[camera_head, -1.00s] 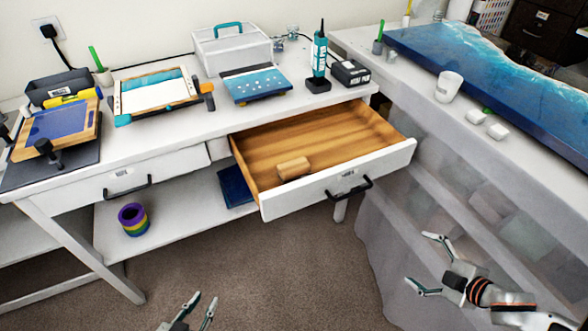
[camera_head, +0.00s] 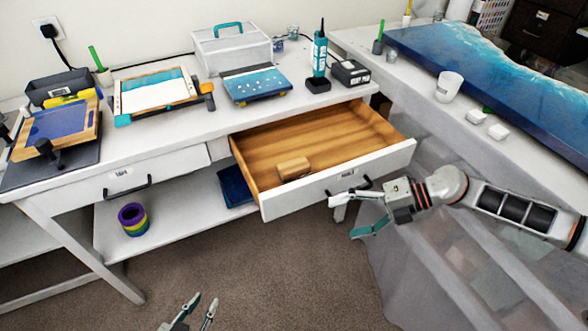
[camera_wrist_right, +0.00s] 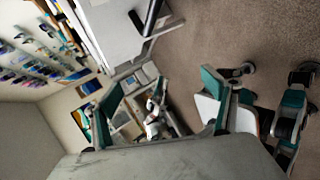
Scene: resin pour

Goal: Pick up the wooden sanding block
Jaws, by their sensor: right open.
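The wooden sanding block (camera_head: 293,169) lies in the front left part of the open drawer (camera_head: 322,143), near its front panel. My right gripper (camera_head: 342,215) is open and empty, just outside the drawer front, below and right of the handle and to the right of the block. In the right wrist view, its fingers (camera_wrist_right: 160,110) are spread with nothing between them, and the block does not show there. My left gripper (camera_head: 193,312) is low at the bottom edge of the head view, with its fingers apart and empty, well away from the drawer.
The drawer handle (camera_head: 349,191) sticks out close to my right gripper. The desk (camera_head: 160,140) carries a framed screen, a clear box and a teal bottle. A covered table (camera_head: 430,130) with a blue resin slab stands at right.

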